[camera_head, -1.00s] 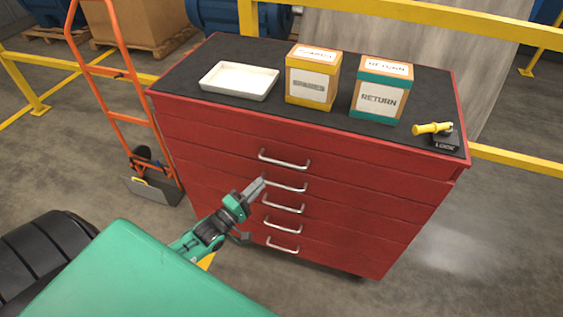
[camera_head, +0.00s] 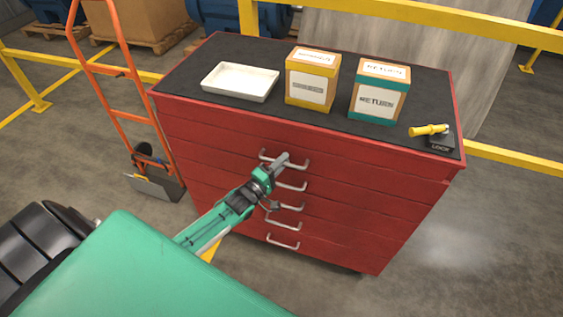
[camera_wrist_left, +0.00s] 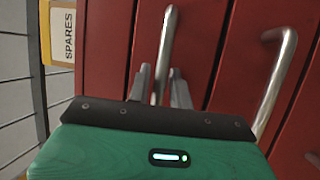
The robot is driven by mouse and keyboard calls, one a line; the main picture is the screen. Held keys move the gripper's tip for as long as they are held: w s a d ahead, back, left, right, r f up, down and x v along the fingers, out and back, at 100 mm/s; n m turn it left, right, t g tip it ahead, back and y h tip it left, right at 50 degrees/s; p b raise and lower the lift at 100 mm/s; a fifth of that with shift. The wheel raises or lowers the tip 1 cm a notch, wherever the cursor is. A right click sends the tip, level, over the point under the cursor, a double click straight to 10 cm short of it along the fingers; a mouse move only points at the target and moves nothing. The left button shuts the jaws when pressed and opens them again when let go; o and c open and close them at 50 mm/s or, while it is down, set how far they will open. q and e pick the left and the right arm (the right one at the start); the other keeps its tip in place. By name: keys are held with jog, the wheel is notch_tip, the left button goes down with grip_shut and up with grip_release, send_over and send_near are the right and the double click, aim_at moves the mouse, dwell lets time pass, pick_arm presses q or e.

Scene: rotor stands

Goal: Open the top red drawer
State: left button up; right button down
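The red cabinet has a stack of drawers. The top red drawer (camera_head: 225,141) looks shut, with its silver bar handle (camera_head: 303,165) near the middle of its front. My left gripper (camera_head: 284,159) is at this handle, which it partly hides. In the left wrist view the two fingers (camera_wrist_left: 163,88) stand apart, one on each side of the top handle (camera_wrist_left: 168,42). A narrow gap seems to show beside the bar, so the fingers look open around it. My right gripper is not in view.
A second handle (camera_wrist_left: 277,80) is close by in the left wrist view. On the black cabinet top are a white tray (camera_head: 240,82), a yellow-trimmed box (camera_head: 312,80), a teal-trimmed box (camera_head: 379,92) and a yellow-handled tool (camera_head: 429,130). An orange hand truck (camera_head: 116,70) stands at left.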

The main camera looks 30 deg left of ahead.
pick_arm(q)
grip_shut()
jog(key=shift+s, duration=0.1)
jog(key=s+d+p, duration=0.2)
jog(key=s+p, duration=0.1)
jog(key=s, duration=1.2)
jog(key=s+d+p, duration=0.2)
jog(key=s+d, duration=0.1)
jog(key=s, duration=1.2)
jog(key=shift+s+d+p, duration=0.2)
jog(key=shift+s+p, duration=0.05)
jog(key=shift+p, duration=0.15)
grip_release()
